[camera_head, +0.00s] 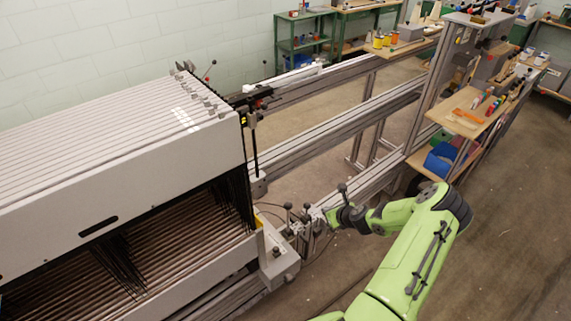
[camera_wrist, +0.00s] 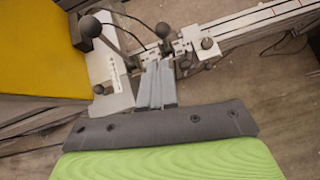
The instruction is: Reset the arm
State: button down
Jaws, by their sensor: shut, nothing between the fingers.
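My green arm (camera_head: 413,250) reaches up from the bottom of the head view and bends left toward the machine's rail. My gripper (camera_head: 322,212) is at the end of it, close to the clamps and knobs at the machine's corner. In the wrist view my gripper (camera_wrist: 160,66) shows as grey fingers side by side, shut and empty. The fingertips are close to a metal bracket on the rail (camera_wrist: 250,22); I cannot tell whether they touch it.
The grey loom machine (camera_head: 110,170) with rows of frames fills the left. Black ball knobs (camera_wrist: 90,26) stand close around the gripper. A metal rail (camera_head: 375,175) runs to the back right. A shelf unit (camera_head: 465,110) with tools stands behind the arm. Floor (camera_head: 510,220) at right is clear.

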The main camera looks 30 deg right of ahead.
jog(key=s+a+r+n+g, duration=0.1)
jog(key=a+r+n+g, duration=0.1)
jog(key=a+r+n, duration=1)
jog(key=a+r+n+g, duration=0.2)
jog(key=a+r+n, duration=0.7)
jog(key=r, duration=0.4)
jog(key=s+a+r+n, duration=0.5)
jog(key=s+n, duration=0.3)
jog(key=s, duration=0.2)
jog(key=s+a+r+n, duration=0.6)
jog(key=s+n, duration=0.2)
jog(key=s, duration=0.3)
jog(key=shift+s+y, duration=0.15)
jog(key=shift+y, duration=0.25)
jog(key=shift+r, duration=0.1)
